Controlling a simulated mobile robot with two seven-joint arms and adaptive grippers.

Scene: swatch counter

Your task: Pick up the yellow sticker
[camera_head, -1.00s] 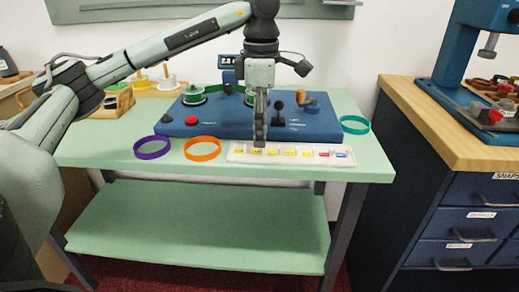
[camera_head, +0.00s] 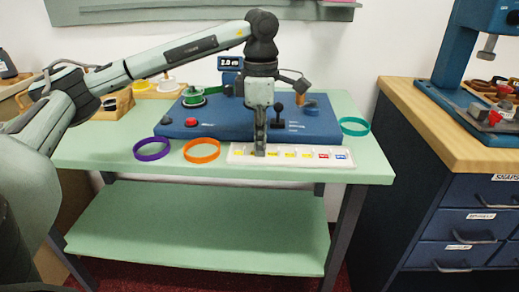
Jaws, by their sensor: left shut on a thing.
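A white strip tray (camera_head: 310,162) lies along the front of the table, with a row of small coloured stickers on it. Several are yellow, such as one yellow sticker (camera_head: 289,154); a red one (camera_head: 324,155) and a blue one (camera_head: 341,156) are at the right end. My left gripper (camera_head: 260,154) points straight down at the left part of the tray. It is shut on a small yellow sticker, mostly hidden by the fingers, at tray level. My right gripper is not in view.
A blue machine (camera_head: 215,131) with a red button (camera_head: 191,122), a green spool (camera_head: 193,97) and a black lever stands just behind the tray. Purple (camera_head: 152,149), orange (camera_head: 202,151) and teal (camera_head: 355,127) rings lie around it. The table's front edge is close to the tray.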

